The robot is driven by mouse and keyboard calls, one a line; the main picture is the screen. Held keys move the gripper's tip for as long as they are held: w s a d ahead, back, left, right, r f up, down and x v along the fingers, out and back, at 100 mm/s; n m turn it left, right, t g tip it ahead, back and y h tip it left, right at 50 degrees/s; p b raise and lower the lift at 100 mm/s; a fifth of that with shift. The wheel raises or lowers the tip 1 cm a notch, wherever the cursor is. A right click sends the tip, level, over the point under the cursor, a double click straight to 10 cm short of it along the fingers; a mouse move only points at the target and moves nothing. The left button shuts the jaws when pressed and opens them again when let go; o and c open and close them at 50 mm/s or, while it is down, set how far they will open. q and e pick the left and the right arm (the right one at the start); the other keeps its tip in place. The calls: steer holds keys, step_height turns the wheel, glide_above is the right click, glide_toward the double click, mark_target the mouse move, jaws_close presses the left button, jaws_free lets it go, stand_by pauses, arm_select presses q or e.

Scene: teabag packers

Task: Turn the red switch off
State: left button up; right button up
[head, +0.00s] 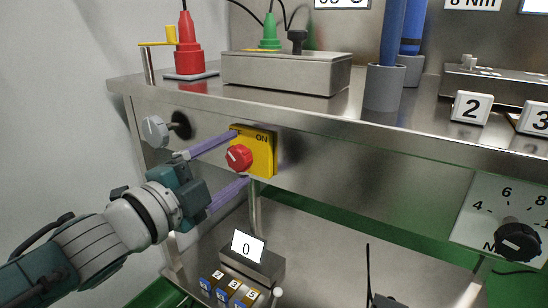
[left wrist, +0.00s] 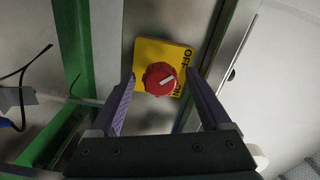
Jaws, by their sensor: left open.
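The red switch (head: 239,157) is a round red knob on a yellow plate (head: 265,152) on the metal front panel. The plate reads ON at its upper right; the other label is partly covered by a finger. In the left wrist view the red knob (left wrist: 160,79) shows a white mark, and the yellow plate (left wrist: 148,52) reads OFF and ON. I cannot tell which label the mark points at. My left gripper (head: 242,157) is open, its two purple fingers on either side of the knob. Between the fingertips (left wrist: 160,76) the knob looks ungripped. My right gripper is not in view.
A grey knob (head: 155,131) is on the panel left of the switch. Above is a metal shelf (head: 325,113) with a red cone (head: 188,45) and a metal box (head: 287,72). Below stand a display reading 0 (head: 248,247) and small numbered blocks (head: 228,289). A black dial (head: 518,242) is at right.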

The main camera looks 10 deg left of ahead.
arm_select(q)
steer(key=shift+s+a, duration=0.1)
steer(key=shift+s, duration=0.2)
steer(key=p+v, duration=0.3)
steer(key=v, duration=0.6)
steer(key=shift+s, duration=0.15)
steer(key=shift+r+p, duration=0.15)
steer(key=shift+p, duration=0.15)
